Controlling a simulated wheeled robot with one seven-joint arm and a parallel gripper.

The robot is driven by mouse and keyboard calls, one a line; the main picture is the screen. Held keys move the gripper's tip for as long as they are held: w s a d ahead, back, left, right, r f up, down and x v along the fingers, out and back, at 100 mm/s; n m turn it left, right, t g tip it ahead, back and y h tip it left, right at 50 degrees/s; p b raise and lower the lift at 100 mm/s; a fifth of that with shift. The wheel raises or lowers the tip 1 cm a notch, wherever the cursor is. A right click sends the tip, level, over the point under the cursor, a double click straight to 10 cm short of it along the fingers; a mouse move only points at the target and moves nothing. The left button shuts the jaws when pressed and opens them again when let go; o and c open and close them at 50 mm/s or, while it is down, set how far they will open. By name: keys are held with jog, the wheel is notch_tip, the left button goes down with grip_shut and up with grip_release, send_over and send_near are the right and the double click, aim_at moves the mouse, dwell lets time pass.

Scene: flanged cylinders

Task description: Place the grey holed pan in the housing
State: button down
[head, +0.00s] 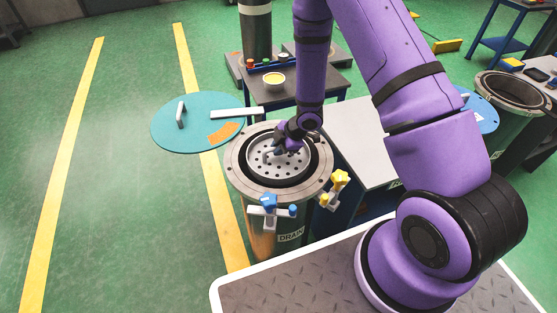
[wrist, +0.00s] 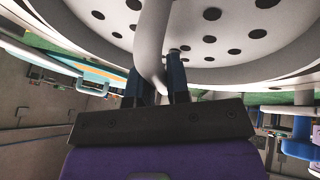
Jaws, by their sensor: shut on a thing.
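The grey holed pan (head: 264,160) is a round dish with holes. In the head view it shows within the ring of the housing (head: 237,172), a flanged cylinder labelled DRAIN. My gripper (head: 284,150) is over the pan's middle. In the wrist view my gripper (wrist: 160,85) is shut on the pan's curved handle, with the holed face of the pan (wrist: 225,30) close by. I cannot tell whether the pan rests on anything inside the housing.
A teal lid (head: 170,135) stands open at the housing's left. Blue (head: 268,201) and yellow (head: 340,178) clamp knobs sit at its front and right. Another open cylinder (head: 512,92) stands far right.

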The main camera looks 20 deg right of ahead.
aim_at(278, 158)
jog(key=shift+f, duration=2.65)
jog(key=c, duration=1.1)
grip_release()
jog(key=shift+f, duration=0.1)
jog(key=s+d+r+m+t+h, duration=0.1)
jog(key=s+d+r+m+h, duration=0.2)
jog(key=r, duration=1)
jog(key=d+r+m+t+h, duration=0.1)
jog(key=d+r+m+h, duration=0.3)
jog(key=r, duration=0.9)
jog(key=s+d+r+m+t, duration=0.1)
jog(key=s+d+r+m, duration=0.3)
jog(key=r, duration=0.9)
jog(key=s+a+r+m, duration=0.2)
jog(key=s+r+m, duration=0.2)
jog(key=s+r, duration=0.3)
jog(key=s+a+r+m+g+y, duration=0.1)
jog(key=s+r, duration=0.6)
jog(key=s, duration=0.8)
jog(key=a+m, duration=0.1)
jog(key=m, duration=0.1)
jog(key=shift+s+r+m+y, duration=0.2)
jog(key=shift+m+y, duration=0.1)
jog(key=shift+m, duration=0.1)
